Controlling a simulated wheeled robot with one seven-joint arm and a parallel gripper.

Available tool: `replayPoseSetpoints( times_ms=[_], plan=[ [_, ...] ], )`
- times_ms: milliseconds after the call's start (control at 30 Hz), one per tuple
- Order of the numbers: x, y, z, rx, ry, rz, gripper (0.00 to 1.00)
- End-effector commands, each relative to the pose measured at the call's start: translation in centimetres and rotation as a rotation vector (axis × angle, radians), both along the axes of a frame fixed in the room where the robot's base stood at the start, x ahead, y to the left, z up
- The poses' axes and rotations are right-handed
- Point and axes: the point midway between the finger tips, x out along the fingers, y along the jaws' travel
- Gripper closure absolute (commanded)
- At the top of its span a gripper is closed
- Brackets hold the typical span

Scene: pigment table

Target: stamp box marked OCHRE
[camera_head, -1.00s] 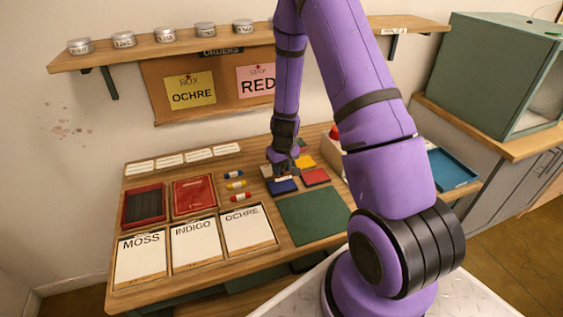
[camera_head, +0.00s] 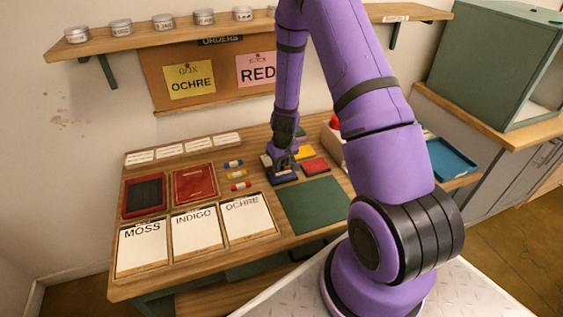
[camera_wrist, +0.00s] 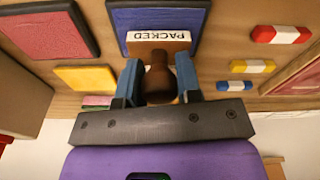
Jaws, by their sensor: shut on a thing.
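My gripper (camera_wrist: 160,88) is shut on the brown handle of a stamp (camera_wrist: 159,78). The stamp's base carries a white label reading PACKED, upside down in the wrist view. The base is at the blue ink pad (camera_wrist: 158,18); whether it touches is unclear. In the head view my gripper (camera_head: 283,166) is over the blue pad (camera_head: 284,178). A yellow note (camera_head: 190,82) reads BOX OCHRE. A sheet marked OCHRE (camera_head: 247,218) lies on the table at the front, right of sheets marked MOSS (camera_head: 142,247) and INDIGO (camera_head: 195,233).
A red pad (camera_head: 315,166) and a yellow pad (camera_head: 305,152) lie close by the gripper. A green mat (camera_head: 314,204) is bare in front. Small red, yellow and blue capsules (camera_head: 236,175) lie to the left. A shelf (camera_head: 180,38) with jars runs above.

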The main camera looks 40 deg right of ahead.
Motion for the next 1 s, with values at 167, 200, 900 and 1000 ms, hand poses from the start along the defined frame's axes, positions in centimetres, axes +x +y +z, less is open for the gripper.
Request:
replayPoseSetpoints(
  times_ms=[167, 200, 900, 1000],
  plan=[
    [0.0, 0.0, -0.03, 0.0, 0.0, 0.0, 0.83],
    [0.0, 0.0, -0.05, 0.0, 0.0, 0.0, 0.83],
    [0.0, -0.01, -0.76, 0.0, 0.0, 0.001, 0.83],
    [0.0, 0.0, -0.87, 0.0, 0.0, 0.001, 0.83]
  ],
)
